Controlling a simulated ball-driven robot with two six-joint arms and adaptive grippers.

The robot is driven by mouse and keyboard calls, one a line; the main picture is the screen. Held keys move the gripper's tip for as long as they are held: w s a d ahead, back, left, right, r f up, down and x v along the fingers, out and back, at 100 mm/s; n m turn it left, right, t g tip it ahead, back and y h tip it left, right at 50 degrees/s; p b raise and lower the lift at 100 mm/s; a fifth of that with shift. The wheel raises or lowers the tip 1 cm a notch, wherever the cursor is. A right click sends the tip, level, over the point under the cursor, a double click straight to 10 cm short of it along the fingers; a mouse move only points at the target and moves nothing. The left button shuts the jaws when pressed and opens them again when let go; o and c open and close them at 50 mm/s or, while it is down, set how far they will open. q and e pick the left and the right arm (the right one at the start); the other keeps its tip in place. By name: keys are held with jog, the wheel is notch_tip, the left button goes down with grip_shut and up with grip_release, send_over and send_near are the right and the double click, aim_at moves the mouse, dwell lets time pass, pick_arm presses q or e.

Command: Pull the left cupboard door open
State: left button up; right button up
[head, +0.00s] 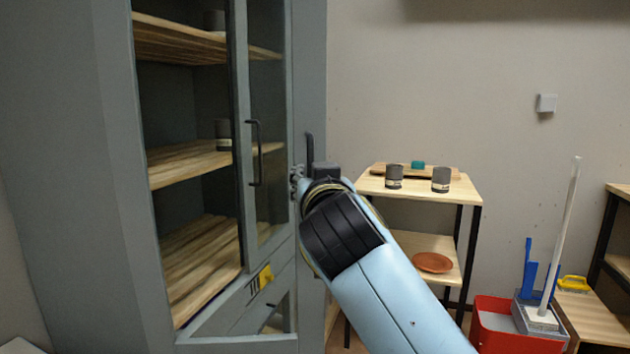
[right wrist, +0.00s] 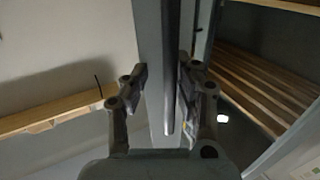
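The grey cupboard (head: 60,130) stands at the left of the head view. Its left door (head: 308,60) appears partly open towards me; the cupboard inside shows through its frame. The dark upright handle of that door (head: 310,146) shows just above my right gripper (head: 308,178). In the right wrist view the handle bar (right wrist: 171,70) runs between the two fingers (right wrist: 163,88). The fingers stand apart on either side of it, with a visible gap on the left, so the gripper looks open around it. My left gripper is not in view.
The right door with its own handle (head: 254,152) looks closed. Wooden shelves (head: 190,165) inside hold dark cups. Right of the cupboard, a small wooden table (head: 460,190) bears two cups.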

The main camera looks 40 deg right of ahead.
aim_at(307, 115)
jog(key=shift+w+a, duration=0.2)
jog(key=shift+w, duration=0.15)
jog(key=shift+s+a+r, duration=0.2)
jog(key=shift+a+r, duration=0.2)
jog(key=shift+r, duration=0.05)
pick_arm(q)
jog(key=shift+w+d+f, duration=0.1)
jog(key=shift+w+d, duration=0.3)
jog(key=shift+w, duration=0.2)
pick_arm(e)
jog(key=r, duration=0.9)
jog(key=shift+w+d+r, duration=0.15)
jog(key=shift+d, duration=0.05)
